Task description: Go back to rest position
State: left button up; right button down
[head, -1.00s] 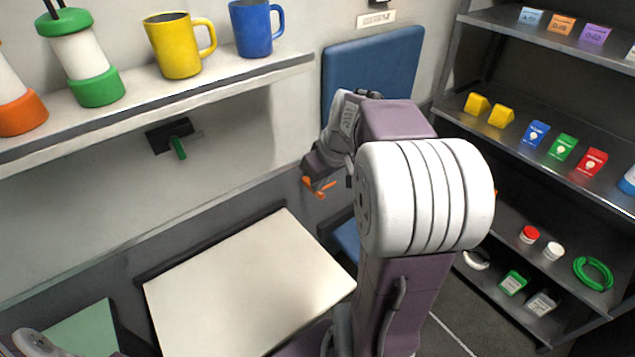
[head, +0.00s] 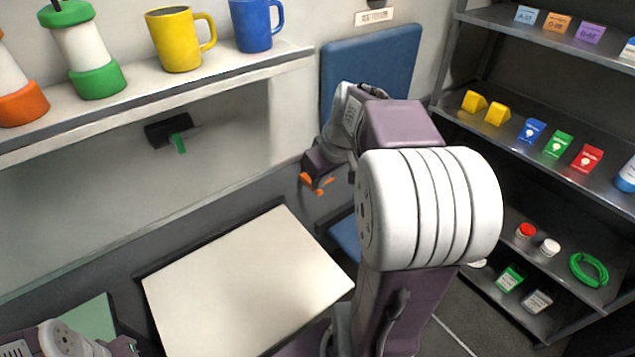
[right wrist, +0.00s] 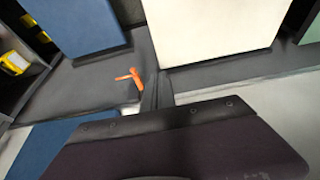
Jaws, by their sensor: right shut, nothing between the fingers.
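My right arm bends up in the middle of the head view. Its gripper (head: 318,164) is purple and points down in front of the wall, left of the blue backrest; it is shut and empty.
An orange piece (head: 318,186) shows just beyond my right gripper. A white tabletop (head: 250,285) lies below. The blue backrest (head: 385,65) is close behind the arm. A shelf with mugs (head: 230,75) runs at left; stocked dark shelving (head: 545,95) stands at right.

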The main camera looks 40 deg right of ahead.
jog(key=v, duration=0.7)
jog(key=shift+s+p, duration=0.35)
jog(key=shift+s, duration=0.1)
jog(key=shift+a+r, duration=0.15)
